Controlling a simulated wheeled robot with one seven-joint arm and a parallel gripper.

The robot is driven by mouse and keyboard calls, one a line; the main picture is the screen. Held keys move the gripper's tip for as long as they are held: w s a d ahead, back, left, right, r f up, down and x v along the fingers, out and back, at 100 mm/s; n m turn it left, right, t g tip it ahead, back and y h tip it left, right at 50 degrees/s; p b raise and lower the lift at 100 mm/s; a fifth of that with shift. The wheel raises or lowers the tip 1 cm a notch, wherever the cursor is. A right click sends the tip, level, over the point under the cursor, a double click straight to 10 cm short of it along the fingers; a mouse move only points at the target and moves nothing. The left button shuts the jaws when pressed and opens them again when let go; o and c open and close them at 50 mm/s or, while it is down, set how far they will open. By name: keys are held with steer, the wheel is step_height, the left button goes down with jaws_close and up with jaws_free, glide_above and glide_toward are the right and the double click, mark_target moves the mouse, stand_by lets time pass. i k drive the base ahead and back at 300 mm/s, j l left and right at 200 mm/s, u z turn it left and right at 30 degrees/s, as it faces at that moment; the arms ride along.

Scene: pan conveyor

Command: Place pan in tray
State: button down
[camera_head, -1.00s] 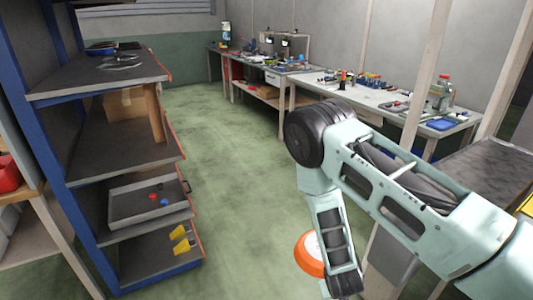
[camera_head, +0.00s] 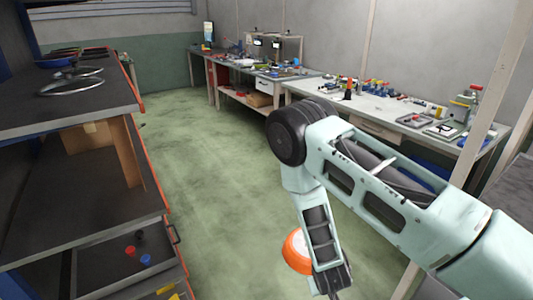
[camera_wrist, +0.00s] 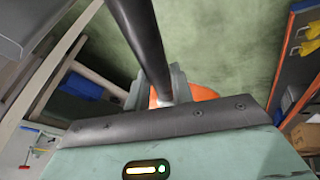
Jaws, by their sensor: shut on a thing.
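An orange and white round pan (camera_head: 297,252) shows beside my forearm in the head view, partly hidden by it. In the wrist view, a dark bar that looks like its handle (camera_wrist: 143,40) runs from the top edge down to my gripper (camera_wrist: 168,92), which is shut on it. An orange part shows just beyond. The fingertips are mostly hidden. A grey tray (camera_head: 82,268) with a raised rim and a side handle sits on a lower shelf at the left in the head view. Small red, blue and black items lie in it.
A cluttered workbench (camera_head: 380,118) stands at the right and back. Green floor (camera_head: 200,180) between them is clear.

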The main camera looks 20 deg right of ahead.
mark_target(515, 205)
steer(key=i+z, duration=0.3)
steer(key=i, duration=0.25)
steer(key=i+j+z, duration=0.25)
steer(key=i, duration=0.25)
steer(key=i+z, duration=0.45)
steer(key=i+j+z, duration=0.2)
steer(key=z, duration=0.3)
steer(key=i+j+z, duration=0.3)
steer(key=z, duration=0.15)
